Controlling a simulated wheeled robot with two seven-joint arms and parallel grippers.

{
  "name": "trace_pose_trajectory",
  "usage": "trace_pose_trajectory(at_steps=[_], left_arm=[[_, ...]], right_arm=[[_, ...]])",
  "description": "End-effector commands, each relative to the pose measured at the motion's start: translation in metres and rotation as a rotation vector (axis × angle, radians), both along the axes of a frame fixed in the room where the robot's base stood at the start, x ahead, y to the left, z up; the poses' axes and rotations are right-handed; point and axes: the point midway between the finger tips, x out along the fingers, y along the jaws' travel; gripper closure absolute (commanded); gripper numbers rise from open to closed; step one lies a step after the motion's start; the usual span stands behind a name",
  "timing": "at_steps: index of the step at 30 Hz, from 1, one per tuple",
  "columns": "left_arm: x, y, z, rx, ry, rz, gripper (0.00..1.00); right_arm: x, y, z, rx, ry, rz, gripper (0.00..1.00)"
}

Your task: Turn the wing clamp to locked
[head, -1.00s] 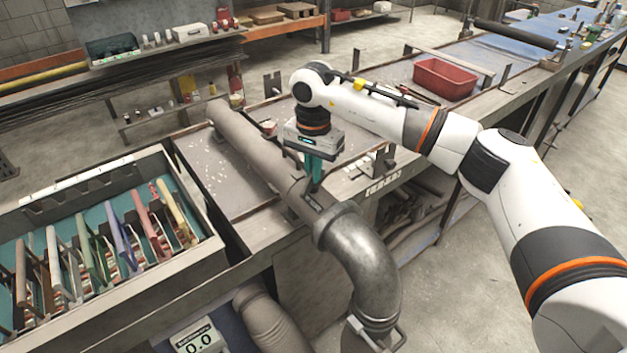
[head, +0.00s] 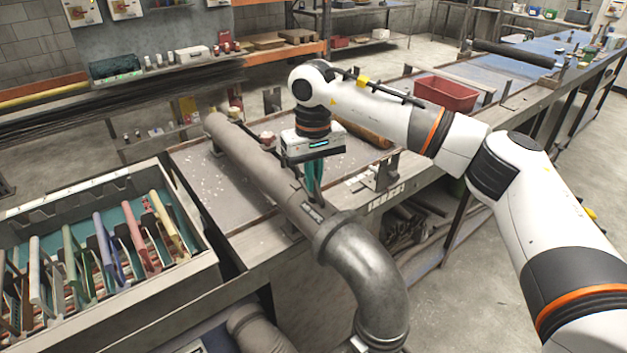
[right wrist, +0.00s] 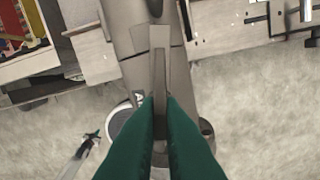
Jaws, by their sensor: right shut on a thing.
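The long grey tube (head: 262,178) runs along the near bench to a metal elbow (head: 372,268). My right gripper (head: 314,200) reaches down to the tube just before the elbow's collar. In the right wrist view its green fingers (right wrist: 161,100) are closed on a thin grey bar, which I take for the wing of the wing clamp (right wrist: 161,55). The bar lies roughly along the tube there. The fingers hide its lower part, and the clamp is too small to read in the head view. My left gripper is out of view.
A crate (head: 190,268) with several coloured upright plates stands at the left, close to the tube. A red bin (head: 445,95) sits farther back on the bench. A small metal bracket (head: 380,172) stands right of the gripper. Open floor lies at the right.

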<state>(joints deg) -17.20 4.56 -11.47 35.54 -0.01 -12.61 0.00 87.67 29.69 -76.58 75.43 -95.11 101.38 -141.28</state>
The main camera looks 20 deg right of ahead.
Motion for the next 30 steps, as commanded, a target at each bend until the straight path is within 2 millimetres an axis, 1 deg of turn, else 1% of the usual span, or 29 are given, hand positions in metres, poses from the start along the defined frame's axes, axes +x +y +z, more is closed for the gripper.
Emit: trace_pose_trajectory(at_steps=[6, 12, 18, 30], left_arm=[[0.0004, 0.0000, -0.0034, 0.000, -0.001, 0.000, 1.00], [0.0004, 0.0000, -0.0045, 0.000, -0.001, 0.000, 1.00], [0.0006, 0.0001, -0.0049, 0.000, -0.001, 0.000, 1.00], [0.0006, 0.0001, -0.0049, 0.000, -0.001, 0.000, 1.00]], right_arm=[[0.0005, 0.0000, 0.0015, 0.000, -0.003, 0.138, 1.00], [0.0006, 0.0000, 0.0019, 0.001, -0.003, 0.216, 1.00], [0.0006, 0.0000, 0.0022, 0.001, -0.004, 0.250, 1.00], [0.0008, -0.0001, 0.0025, 0.001, -0.005, 0.255, 1.00]])
